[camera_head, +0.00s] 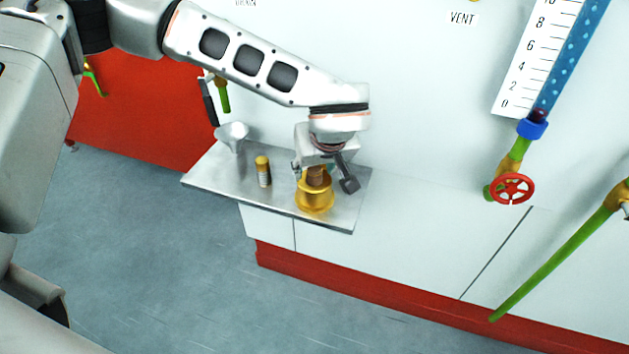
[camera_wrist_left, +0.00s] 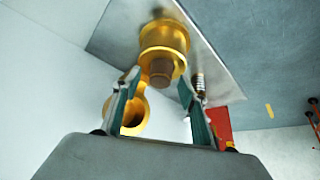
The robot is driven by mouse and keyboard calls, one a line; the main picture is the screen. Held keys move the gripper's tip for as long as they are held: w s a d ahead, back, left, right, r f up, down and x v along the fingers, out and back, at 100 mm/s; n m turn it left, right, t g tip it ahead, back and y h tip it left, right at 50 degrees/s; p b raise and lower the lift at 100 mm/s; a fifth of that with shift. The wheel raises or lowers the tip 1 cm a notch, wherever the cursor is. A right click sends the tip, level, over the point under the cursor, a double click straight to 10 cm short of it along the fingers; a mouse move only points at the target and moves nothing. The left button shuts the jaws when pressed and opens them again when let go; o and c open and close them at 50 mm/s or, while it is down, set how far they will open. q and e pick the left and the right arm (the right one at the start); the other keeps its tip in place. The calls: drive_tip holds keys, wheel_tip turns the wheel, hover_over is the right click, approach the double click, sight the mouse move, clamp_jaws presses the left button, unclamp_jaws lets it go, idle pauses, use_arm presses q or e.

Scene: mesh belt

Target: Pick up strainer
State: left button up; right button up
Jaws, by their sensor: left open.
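The strainer appears to be the gold, round-bodied piece (camera_head: 314,202) with a brown top, standing upright near the right end of a metal shelf (camera_head: 215,180). In the left wrist view the gold piece (camera_wrist_left: 163,40) and its brown end lie just beyond my fingertips. A gold ring (camera_wrist_left: 145,126) shows lower down between the fingers; I cannot tell whether it belongs to the same piece. My left gripper (camera_head: 325,168) is directly above the gold piece, pointing down. In the wrist view this gripper (camera_wrist_left: 158,88) is open, its fingers apart, with no clear contact. My right gripper is out of view.
A small bottle with a yellow cap (camera_head: 263,171) stands left of the gold piece. A grey funnel (camera_head: 233,132) stands at the shelf's back left. A white wall is behind. A red valve wheel (camera_head: 512,188) and green pipe (camera_head: 550,266) are to the right.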

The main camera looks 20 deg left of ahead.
use_arm(q)
clamp_jaws()
drive_tip(key=shift+r, duration=0.1)
